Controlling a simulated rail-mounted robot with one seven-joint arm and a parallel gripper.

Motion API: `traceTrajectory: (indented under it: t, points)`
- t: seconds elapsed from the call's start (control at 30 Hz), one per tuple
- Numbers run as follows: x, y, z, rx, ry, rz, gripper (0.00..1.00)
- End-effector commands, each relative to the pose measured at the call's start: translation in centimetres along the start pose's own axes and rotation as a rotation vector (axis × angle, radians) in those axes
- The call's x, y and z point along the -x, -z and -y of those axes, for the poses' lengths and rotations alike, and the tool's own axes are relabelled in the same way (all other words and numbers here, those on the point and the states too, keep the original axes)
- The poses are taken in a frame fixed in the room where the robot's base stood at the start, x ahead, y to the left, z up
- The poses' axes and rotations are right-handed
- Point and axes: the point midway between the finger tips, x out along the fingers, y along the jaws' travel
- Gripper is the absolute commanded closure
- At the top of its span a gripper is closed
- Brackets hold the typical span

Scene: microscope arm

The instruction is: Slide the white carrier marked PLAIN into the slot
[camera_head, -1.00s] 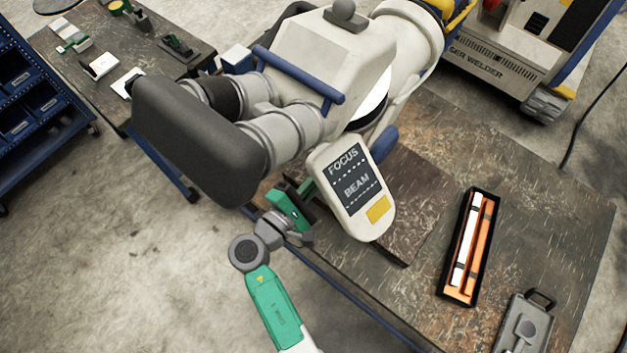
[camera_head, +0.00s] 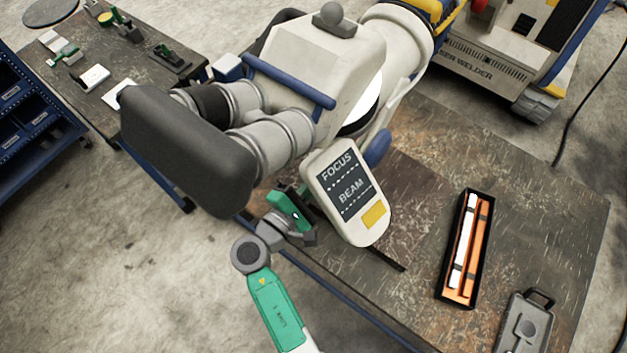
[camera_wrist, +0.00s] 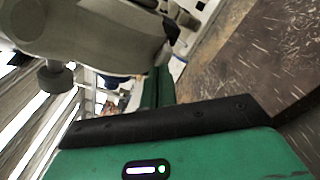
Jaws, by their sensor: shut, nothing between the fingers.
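My gripper (camera_head: 304,191) is under the microscope head (camera_head: 310,85), beside the FOCUS/BEAM panel (camera_head: 345,190), which hides part of it. In the wrist view its green fingers (camera_wrist: 158,88) are shut together and hold nothing. I cannot make out a carrier marked PLAIN or its slot. A white block with a dark edge (camera_head: 94,77) and a flat white piece (camera_head: 124,95) lie on the left table; no marking on them is readable. A small pale patch (camera_wrist: 177,67) by the fingers in the wrist view is too unclear to name.
The microscope's dark eyepiece housing (camera_head: 185,160) hangs close to my arm. A black tray (camera_head: 440,291) with white and orange bars lies right on the rusty bench (camera_head: 540,200), near a grey case (camera_head: 522,325). Small green and black tools (camera_head: 170,57) sit on the left table.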

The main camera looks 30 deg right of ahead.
Motion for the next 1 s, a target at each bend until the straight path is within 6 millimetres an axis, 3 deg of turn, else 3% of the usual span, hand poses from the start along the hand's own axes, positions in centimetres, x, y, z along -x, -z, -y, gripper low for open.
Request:
traceTrajectory:
  t: [0.3,0.47,0.8,1.0]
  points:
    - [2.8,-0.1,-0.1,0.0,-0.002,-0.002,1.0]
    - [3.2,0.0,0.0,0.0,-0.001,0.0,1.0]
    - [9.3,0.1,0.0,0.0,-0.002,-0.004,1.0]
    - [10.8,0.0,0.0,0.0,0.0,0.0,1.0]
